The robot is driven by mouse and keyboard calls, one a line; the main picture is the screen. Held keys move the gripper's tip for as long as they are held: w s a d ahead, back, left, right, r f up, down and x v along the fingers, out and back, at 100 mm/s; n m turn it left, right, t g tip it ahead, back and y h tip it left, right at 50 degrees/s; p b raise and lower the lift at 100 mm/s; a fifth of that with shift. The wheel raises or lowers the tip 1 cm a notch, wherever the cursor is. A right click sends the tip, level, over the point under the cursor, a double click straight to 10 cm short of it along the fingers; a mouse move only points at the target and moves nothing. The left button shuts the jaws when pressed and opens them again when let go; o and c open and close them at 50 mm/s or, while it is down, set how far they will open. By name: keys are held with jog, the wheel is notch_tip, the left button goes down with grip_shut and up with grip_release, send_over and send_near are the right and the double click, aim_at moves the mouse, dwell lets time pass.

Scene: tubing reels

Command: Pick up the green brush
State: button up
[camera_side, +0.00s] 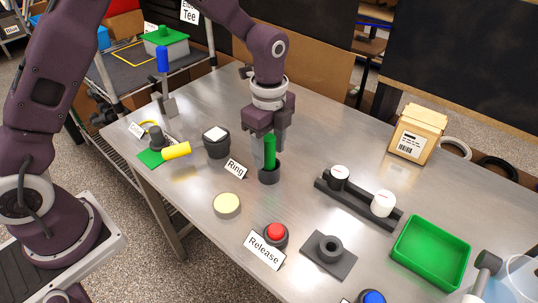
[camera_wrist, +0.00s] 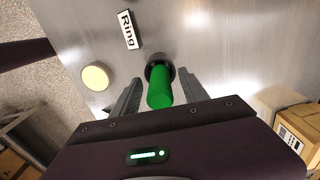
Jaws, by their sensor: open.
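The green brush (camera_side: 269,151) stands upright in a dark round holder (camera_side: 269,176) near the middle of the metal table. In the wrist view the green brush (camera_wrist: 160,92) shows between my two fingers, with the holder's dark rim (camera_wrist: 159,68) around its far end. My gripper (camera_side: 268,158) is above the holder, pointing down, with its fingers on either side of the brush. In the wrist view my gripper (camera_wrist: 160,85) is open, with a gap visible beside the brush. The brush's lower end is hidden inside the holder.
A "Ring" sign (camera_side: 235,168) stands just left of the holder. A dark pot with a white top (camera_side: 216,140) is further left. A cream disc (camera_side: 227,205) and a red button (camera_side: 276,233) are in front. A black rack (camera_side: 357,203) and green tray (camera_side: 431,252) are right.

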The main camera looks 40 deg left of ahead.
grip_shut()
jog(key=shift+r, duration=0.1)
notch_tip(320, 180, up, 10)
jog(key=shift+f, duration=0.1)
